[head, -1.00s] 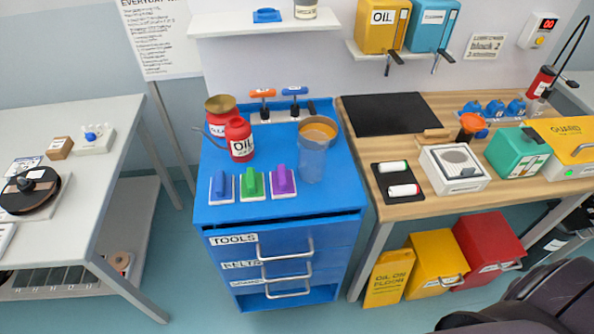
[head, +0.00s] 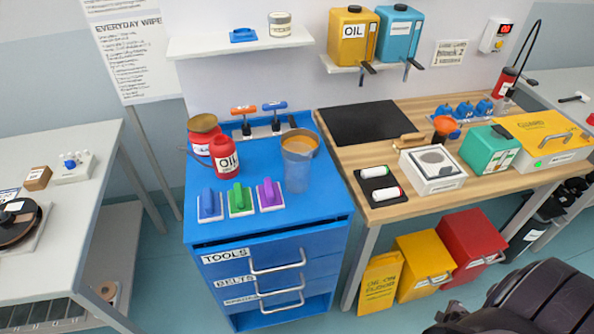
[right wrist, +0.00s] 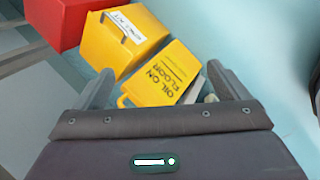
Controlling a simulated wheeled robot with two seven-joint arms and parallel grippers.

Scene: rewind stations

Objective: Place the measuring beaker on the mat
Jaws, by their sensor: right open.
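The measuring beaker (head: 297,170) is a clear bluish cup with an orange band near its rim. It stands upright on the blue cabinet top, near the right edge. The mat is probably the flat black sheet (head: 365,122) on the wooden bench to the right; its surface is bare. My right gripper (right wrist: 160,70) is open and empty in the right wrist view, pointing down toward the floor and the yellow boxes. It is well away from the beaker. My left gripper is not in view.
A red oil can (head: 225,156), coloured-handled blocks (head: 240,200) and upright tools (head: 260,122) crowd the cabinet top around the beaker. A smaller dark tray (head: 379,187) with two rollers and a white box (head: 433,170) sit in front of the mat.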

